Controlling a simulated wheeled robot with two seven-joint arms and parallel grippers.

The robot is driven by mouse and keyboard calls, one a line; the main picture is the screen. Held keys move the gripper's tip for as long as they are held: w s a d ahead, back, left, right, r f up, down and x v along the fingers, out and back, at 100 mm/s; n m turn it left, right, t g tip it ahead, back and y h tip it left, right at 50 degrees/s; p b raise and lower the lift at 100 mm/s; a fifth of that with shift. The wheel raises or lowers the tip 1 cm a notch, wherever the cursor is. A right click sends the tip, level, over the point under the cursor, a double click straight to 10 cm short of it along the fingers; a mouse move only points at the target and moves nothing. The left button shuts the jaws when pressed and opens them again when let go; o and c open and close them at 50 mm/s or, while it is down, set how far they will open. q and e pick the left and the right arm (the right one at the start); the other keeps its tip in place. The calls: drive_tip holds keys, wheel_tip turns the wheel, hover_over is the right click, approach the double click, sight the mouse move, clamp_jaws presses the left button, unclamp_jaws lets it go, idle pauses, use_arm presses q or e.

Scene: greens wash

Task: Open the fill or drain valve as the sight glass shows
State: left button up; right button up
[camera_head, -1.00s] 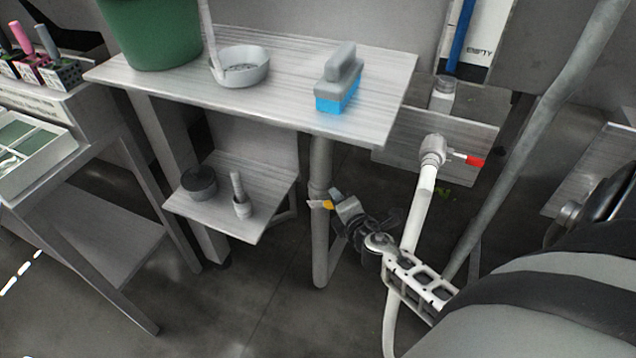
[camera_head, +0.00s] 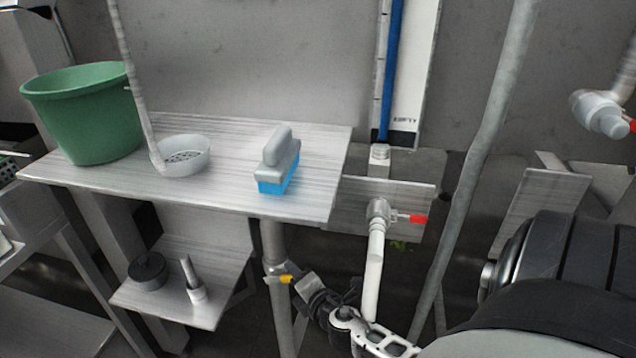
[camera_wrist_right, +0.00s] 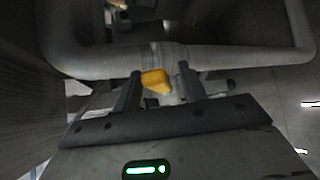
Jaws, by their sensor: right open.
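A yellow valve handle (camera_head: 285,280) sits on the grey pipe (camera_head: 273,240) under the shelf. My right gripper (camera_head: 300,285) is at the yellow handle. In the right wrist view the yellow handle (camera_wrist_right: 156,80) shows between the open fingers (camera_wrist_right: 160,88); contact cannot be told. My left gripper is out of view.
A green bucket (camera_head: 90,115), a white strainer (camera_head: 183,157) and a blue-and-grey brush (camera_head: 278,165) stand on the metal shelf. A lower shelf (camera_head: 215,275) holds small items. A slanted grey pipe (camera_head: 480,150) stands right of the white pipe. Another red handle (camera_head: 632,126) shows at far right.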

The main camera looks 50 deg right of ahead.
drive_tip(key=b+v, duration=0.1)
drive_tip(key=v, duration=1.3)
drive_tip(key=shift+a, duration=0.1)
drive_tip(key=a+m+g+y, duration=0.3)
drive_tip(key=a+m+y, duration=0.4)
drive_tip(key=a+m, duration=0.9)
drive_tip(key=a, duration=0.2)
drive_tip(key=shift+s+a+f+y+p, duration=0.3)
drive_tip(key=shift+s+a+p, duration=0.05)
drive_tip(key=shift+p, duration=0.05)
